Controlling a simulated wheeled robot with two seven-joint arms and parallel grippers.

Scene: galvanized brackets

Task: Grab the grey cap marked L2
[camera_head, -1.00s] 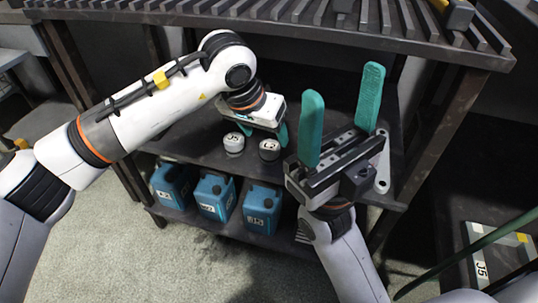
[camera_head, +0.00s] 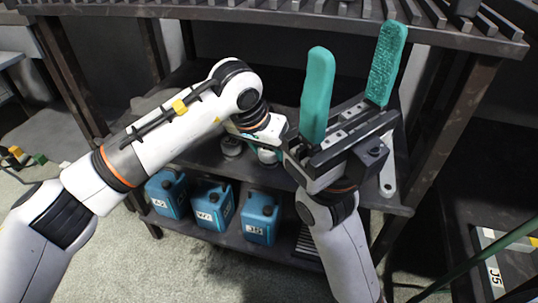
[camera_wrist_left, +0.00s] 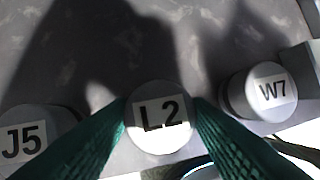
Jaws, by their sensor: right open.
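The grey cap marked L2 (camera_wrist_left: 160,118) stands upright in the middle of the left wrist view. My left gripper's teal fingers (camera_wrist_left: 160,104) lie against it on both sides, with no gap showing. In the head view my left gripper (camera_head: 267,147) is down at the middle shelf, and the cap between its fingers is partly hidden. My right gripper (camera_head: 350,88) is open and empty, fingers pointing up, nearer the camera and to the right.
A cap marked J5 (camera_wrist_left: 28,138) stands to the left and one marked W7 (camera_wrist_left: 258,92) to the right. Blue jugs (camera_head: 213,207) stand on the lower shelf. The slatted top (camera_head: 230,14) overhangs the middle shelf. A silver bracket (camera_head: 388,172) is behind my right gripper.

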